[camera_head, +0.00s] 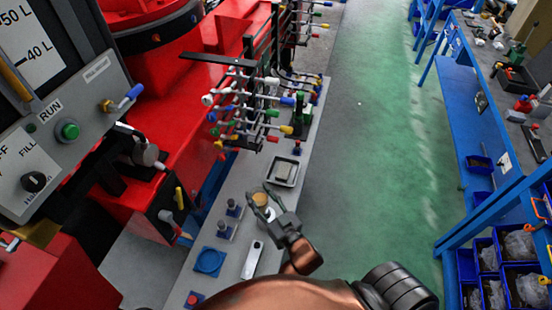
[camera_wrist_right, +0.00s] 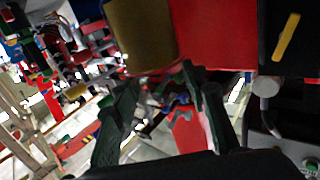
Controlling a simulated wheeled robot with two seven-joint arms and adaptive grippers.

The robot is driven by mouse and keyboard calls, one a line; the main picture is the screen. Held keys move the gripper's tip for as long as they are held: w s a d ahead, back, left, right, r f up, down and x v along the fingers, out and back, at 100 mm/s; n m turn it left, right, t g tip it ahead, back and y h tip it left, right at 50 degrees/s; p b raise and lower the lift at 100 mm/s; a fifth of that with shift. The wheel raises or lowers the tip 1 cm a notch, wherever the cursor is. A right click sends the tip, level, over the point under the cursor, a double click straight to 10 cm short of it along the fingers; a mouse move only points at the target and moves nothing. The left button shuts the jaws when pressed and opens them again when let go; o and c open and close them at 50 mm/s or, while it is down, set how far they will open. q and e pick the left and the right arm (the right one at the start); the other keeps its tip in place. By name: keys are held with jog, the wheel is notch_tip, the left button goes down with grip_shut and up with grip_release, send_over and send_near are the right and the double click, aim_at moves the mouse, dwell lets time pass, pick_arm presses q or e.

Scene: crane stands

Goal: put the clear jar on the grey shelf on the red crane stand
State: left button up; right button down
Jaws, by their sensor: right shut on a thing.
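My right gripper (camera_head: 264,203) is shut on the clear jar, whose round tan top (camera_head: 261,198) shows between the fingers over the grey shelf (camera_head: 236,187). I cannot tell whether the jar touches the shelf. In the right wrist view a gold-brown cylinder (camera_wrist_right: 142,35), seemingly part of the jar, shows just past the fingers; the jar's clear wall is hard to make out. The shelf runs along the red crane stand (camera_head: 178,115). My left gripper is not in view.
On the shelf are a square tray (camera_head: 284,171), a blue square with a round ring (camera_head: 209,261), small posts (camera_head: 223,231) and a pale flat plate (camera_head: 252,260). Levers with coloured knobs (camera_head: 250,115) stand behind. A blue workbench (camera_head: 462,115) is at right, beyond clear green floor (camera_head: 370,160).

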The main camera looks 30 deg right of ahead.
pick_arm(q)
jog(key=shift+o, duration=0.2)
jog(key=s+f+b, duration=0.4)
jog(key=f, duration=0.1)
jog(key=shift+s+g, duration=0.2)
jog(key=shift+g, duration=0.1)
pick_arm(e)
jog(key=w+a+f+n+y+b, duration=0.1)
jog(key=w+f+n+y, duration=0.15)
jog(key=w, duration=0.35)
jog(key=w+f+n+y+b, duration=0.1)
jog(key=w+y, duration=0.2)
jog(key=w, duration=0.3)
jog(key=shift+g, duration=0.4)
jog(key=d+f+b, duration=0.6)
jog(key=d+f, duration=0.7)
jog(key=shift+s+d+f+b, duration=0.15)
jog(key=shift+s+f+b, duration=0.05)
jog(key=shift+b, duration=0.2)
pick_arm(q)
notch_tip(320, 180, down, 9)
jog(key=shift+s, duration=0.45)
pick_arm(e)
jog(key=shift+r, duration=0.1)
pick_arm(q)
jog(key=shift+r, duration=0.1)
